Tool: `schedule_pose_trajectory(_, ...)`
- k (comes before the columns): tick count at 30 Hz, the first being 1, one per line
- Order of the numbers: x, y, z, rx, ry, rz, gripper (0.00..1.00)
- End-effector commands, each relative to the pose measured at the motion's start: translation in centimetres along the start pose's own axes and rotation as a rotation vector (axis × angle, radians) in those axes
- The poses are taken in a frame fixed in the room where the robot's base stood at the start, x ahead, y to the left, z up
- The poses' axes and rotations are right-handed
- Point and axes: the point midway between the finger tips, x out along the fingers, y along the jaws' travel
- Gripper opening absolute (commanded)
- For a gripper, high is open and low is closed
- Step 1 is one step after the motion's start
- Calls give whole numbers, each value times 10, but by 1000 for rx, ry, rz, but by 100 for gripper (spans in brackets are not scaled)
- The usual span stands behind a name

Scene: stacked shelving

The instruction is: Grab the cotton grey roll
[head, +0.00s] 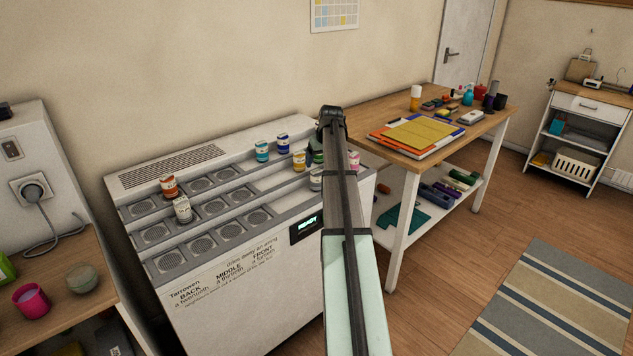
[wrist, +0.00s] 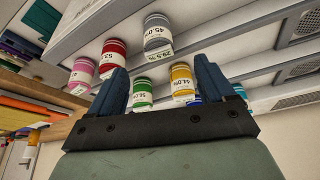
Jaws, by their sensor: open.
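My gripper (wrist: 163,82) is open and empty in the wrist view, its two dark blue fingers spread. In the head view my own arm hides the fingers. Several rolled pieces (head: 438,193) lie on the lower shelf of the wooden-topped table, in purple, green and dark blue-grey tones. They also show at the wrist view's left edge (wrist: 22,47). I cannot tell which one is the cotton grey roll. A small grey labelled jar (wrist: 158,32) stands beyond the fingers, apart from them; it also shows left of my arm in the head view (head: 316,180).
A white stepped unit (head: 235,290) holds several coloured jars, including yellow (wrist: 182,82), green (wrist: 142,94) and red (wrist: 113,57) ones near my fingers. The table (head: 385,112) to the right carries folded sheets and small items. A teal cloth (head: 405,217) lies on its lower shelf.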

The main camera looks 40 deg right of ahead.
Motion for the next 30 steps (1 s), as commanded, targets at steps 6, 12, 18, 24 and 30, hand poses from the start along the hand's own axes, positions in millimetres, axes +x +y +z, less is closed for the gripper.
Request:
schedule_pose_trajectory(6, 39, 0, 0, 0, -2, 0, 82)
schedule_pose_trajectory(12, 57, 0, 0, 0, -1, 0, 82)
schedule_pose_trajectory(18, 64, 0, 0, 0, 0, 0, 82)
schedule_pose_trajectory(24, 83, 2, 0, 0, -2, -1, 82)
schedule_pose_trajectory(30, 108, 3, 0, -1, -1, 0, 82)
